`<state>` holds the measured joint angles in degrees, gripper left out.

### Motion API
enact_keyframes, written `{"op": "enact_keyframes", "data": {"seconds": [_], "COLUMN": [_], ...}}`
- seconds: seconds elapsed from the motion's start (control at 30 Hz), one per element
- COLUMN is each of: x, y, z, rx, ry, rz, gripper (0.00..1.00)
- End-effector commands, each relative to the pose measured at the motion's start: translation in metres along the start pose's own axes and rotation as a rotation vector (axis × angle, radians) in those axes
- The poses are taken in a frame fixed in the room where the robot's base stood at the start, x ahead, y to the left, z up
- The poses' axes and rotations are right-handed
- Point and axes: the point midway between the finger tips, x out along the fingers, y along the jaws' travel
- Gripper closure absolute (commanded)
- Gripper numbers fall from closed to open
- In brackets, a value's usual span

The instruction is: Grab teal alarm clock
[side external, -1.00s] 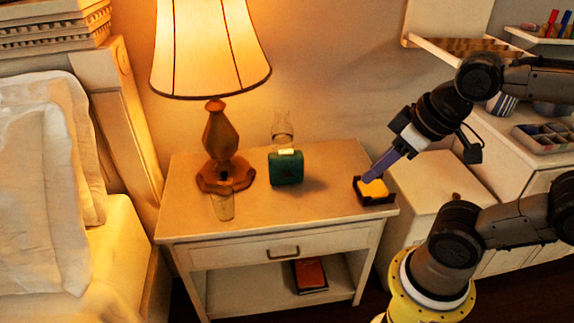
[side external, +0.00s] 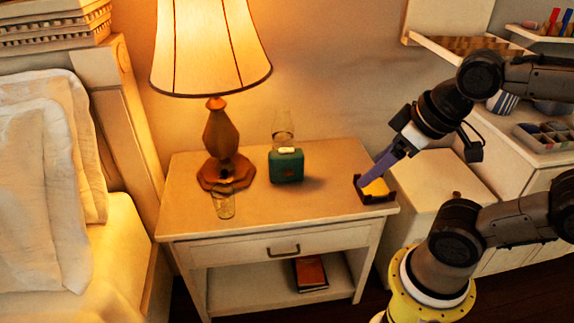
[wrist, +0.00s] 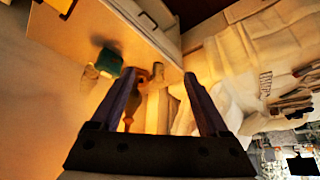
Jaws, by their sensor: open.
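The teal alarm clock (side external: 286,168) stands on the nightstand top, to the right of the lamp, with a pale piece on its top. In the wrist view the teal clock (wrist: 109,61) shows at upper left, outside the fingers. My gripper (side external: 366,182) is at the right end of the nightstand, over a small dark tray, apart from the clock. In the wrist view my gripper (wrist: 160,75) is open, with its two fingers spread and no object held between them.
The lamp (side external: 228,150) stands left of the clock. A clear glass (side external: 223,206) stands in front of the lamp, and a glass vessel (side external: 283,130) is behind the clock. The dark tray with yellow inside (side external: 376,189) is at right. The nightstand's front middle (side external: 290,212) is bare.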

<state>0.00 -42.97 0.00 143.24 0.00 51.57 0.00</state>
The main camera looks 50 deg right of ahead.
Motion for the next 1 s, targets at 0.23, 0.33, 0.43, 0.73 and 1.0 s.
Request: {"op": "enact_keyframes", "data": {"seconds": [0.23, 0.33, 0.43, 0.73, 1.0], "x": [0.0, 0.0, -0.001, 0.007, 0.052], "y": [0.0, 0.0, 0.002, 0.024, 0.066], "z": [0.0, -0.001, -0.01, -0.102, -0.188], "rx": [0.0, -0.001, -0.015, -0.173, -0.342], "ry": [0.0, -0.001, -0.011, -0.118, -0.231], "rz": [0.0, 0.0, 0.004, 0.025, 0.01], "gripper": [0.0, 0.0, 0.0, 0.0, 0.0]}}
